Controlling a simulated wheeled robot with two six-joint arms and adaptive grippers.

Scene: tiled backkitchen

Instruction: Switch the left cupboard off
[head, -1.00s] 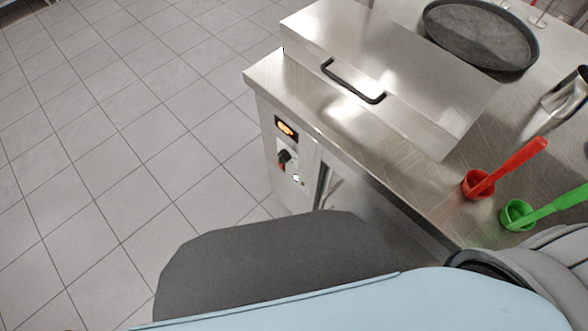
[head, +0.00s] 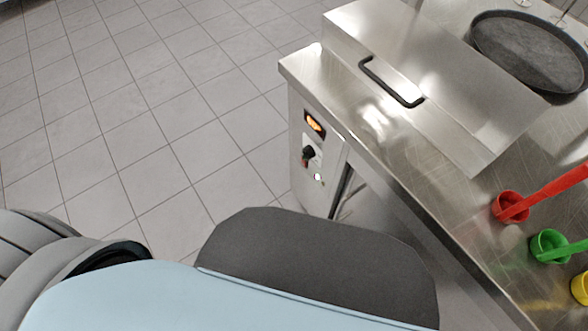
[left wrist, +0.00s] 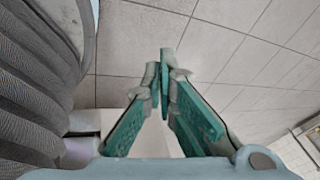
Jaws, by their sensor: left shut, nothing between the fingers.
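The cupboard (head: 300,190) is a steel unit on the right of the head view. Its front panel carries a lit orange display (head: 314,124), a dark rotary knob (head: 308,153) with a red mark below it, and a small whitish light (head: 317,177). My left gripper (left wrist: 166,62) shows in the left wrist view with its teal fingers together, shut and empty over floor tiles. It is not touching the panel. My left gripper's fingers and my right gripper are outside the head view.
A steel box lid with a black handle (head: 391,85) sits on the steel worktop (head: 300,66). A round dark tray (head: 530,50), a red cup (head: 508,207), a green cup (head: 548,246) and a yellow cup (head: 580,288) stand farther right. Tiled floor (head: 130,120) at left is clear.

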